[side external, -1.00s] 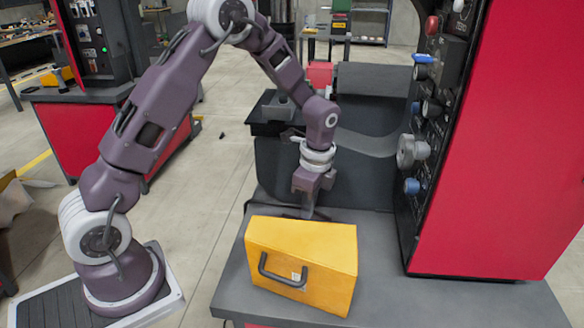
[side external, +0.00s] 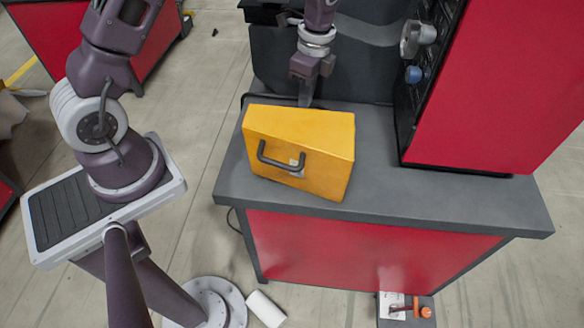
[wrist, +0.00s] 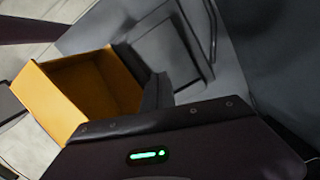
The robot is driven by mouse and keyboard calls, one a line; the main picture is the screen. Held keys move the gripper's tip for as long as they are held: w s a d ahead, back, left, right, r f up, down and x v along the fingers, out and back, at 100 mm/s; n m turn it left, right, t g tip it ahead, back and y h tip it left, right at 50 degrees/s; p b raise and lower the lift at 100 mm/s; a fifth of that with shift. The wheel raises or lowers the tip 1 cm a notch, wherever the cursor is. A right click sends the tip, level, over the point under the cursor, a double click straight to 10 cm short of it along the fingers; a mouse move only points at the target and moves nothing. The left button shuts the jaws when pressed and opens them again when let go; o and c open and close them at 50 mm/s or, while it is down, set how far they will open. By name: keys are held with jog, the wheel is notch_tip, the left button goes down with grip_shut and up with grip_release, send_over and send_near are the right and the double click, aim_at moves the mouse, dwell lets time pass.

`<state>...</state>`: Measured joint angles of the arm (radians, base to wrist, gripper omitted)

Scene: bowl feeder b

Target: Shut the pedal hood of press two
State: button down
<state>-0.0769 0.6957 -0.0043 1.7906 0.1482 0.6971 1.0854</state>
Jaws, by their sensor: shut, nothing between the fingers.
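The yellow hood (side external: 300,150), a box-like cover with a dark handle (side external: 282,158) on its front, sits on the grey bench top. In the wrist view the yellow hood (wrist: 85,90) shows a hollow side facing the camera. My gripper (side external: 305,98) is shut and empty, pointing down just behind the hood's far top edge. I cannot tell whether its tip touches the hood. Any pedal or hinge is hidden, and I see no label telling which press this is.
A red and black machine with a control panel (side external: 428,80) stands on the bench's right. A dark housing (side external: 350,65) is behind my gripper. The grey bench top (side external: 400,195) is clear in front and right of the hood. A small tray with tools (side external: 407,310) lies low at the front.

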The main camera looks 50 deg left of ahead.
notch_tip(320, 180, up, 16)
jog(key=s+d+f+m+y, duration=0.1)
jog(key=s+d+m+y, duration=0.1)
jog(key=s+d+m, duration=0.85)
jog(key=s+d+m+t+y, duration=0.1)
jog(key=s+d+m+t, duration=0.25)
jog(key=s, duration=0.45)
jog(key=s+d+m+t, duration=0.2)
jog(key=s+d, duration=0.2)
jog(key=s, duration=0.4)
jog(key=x, duration=1.5)
jog(key=shift+w+m, duration=0.25)
jog(key=shift+m, duration=0.15)
